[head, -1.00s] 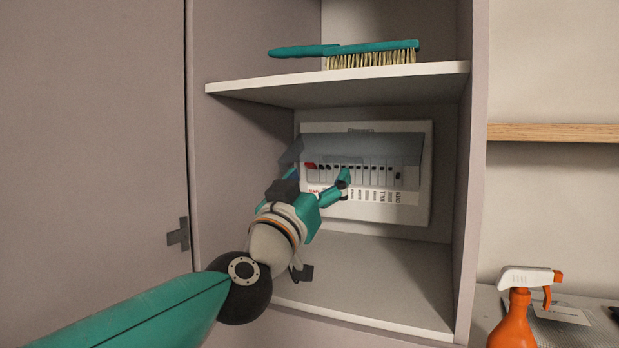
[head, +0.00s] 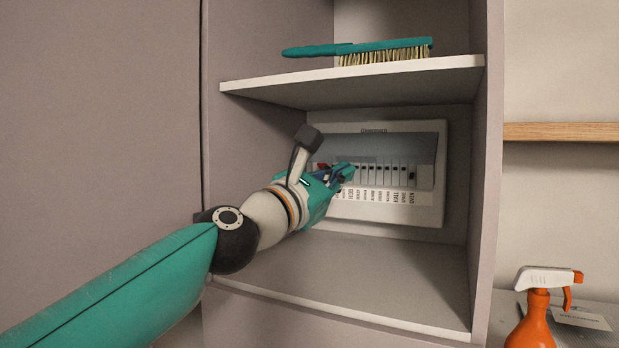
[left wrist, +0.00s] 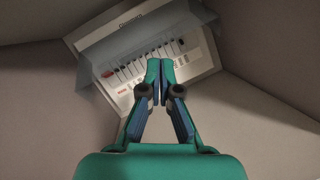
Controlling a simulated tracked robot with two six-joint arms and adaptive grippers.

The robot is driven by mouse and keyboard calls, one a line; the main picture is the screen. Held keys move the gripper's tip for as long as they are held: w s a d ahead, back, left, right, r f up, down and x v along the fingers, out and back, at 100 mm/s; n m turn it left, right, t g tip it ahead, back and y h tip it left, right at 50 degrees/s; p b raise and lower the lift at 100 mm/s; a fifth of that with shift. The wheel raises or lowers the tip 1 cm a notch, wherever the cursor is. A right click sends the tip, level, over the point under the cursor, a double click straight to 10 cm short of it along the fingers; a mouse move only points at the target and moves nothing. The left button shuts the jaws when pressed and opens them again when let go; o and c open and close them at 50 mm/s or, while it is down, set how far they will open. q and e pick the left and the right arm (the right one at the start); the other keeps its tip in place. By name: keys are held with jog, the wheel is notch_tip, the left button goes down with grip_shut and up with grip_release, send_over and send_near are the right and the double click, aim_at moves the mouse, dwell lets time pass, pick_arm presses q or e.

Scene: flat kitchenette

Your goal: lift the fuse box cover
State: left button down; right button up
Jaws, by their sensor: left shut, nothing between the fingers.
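The fuse box (head: 430,208) is a white panel at the back of the cupboard's middle shelf, with a row of dark switches and a red one. Its cover (head: 400,143) is a grey see-through flap hinged along the top. In the left wrist view the cover (left wrist: 150,32) stands tilted out from the box, partly open. My left gripper (head: 347,172) is shut and empty, its tips in front of the switches. The closed fingertips (left wrist: 160,66) show in the left wrist view. Whether they touch the cover is unclear. My arm hides the box's left part. My right gripper is out of view.
A teal brush (head: 380,48) lies on the shelf (head: 350,77) above the box. The cupboard side walls stand close on both sides. The floor below the box (head: 360,270) is clear. An orange and white spray bottle (head: 535,310) stands outside at the right.

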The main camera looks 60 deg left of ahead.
pick_arm(q)
jog(key=s+a+f+n+g+y+b, duration=0.2)
jog(key=a+f+n, duration=0.1)
jog(key=a+n, duration=0.15)
jog(key=s+a+f+n+g+y+b, duration=0.1)
jog(key=s+a+f+n+y+b, duration=0.1)
jog(key=a+n+b, duration=0.3)
jog(key=w+a+r+p, duration=0.4)
jog(key=w+a+p, duration=0.1)
jog(key=w+p, duration=0.1)
jog(key=shift+w+a+r+m+p, duration=0.25)
jog(key=shift+m+p, duration=0.2)
jog(key=shift+p, duration=0.4)
jog(key=shift+d+r, duration=0.1)
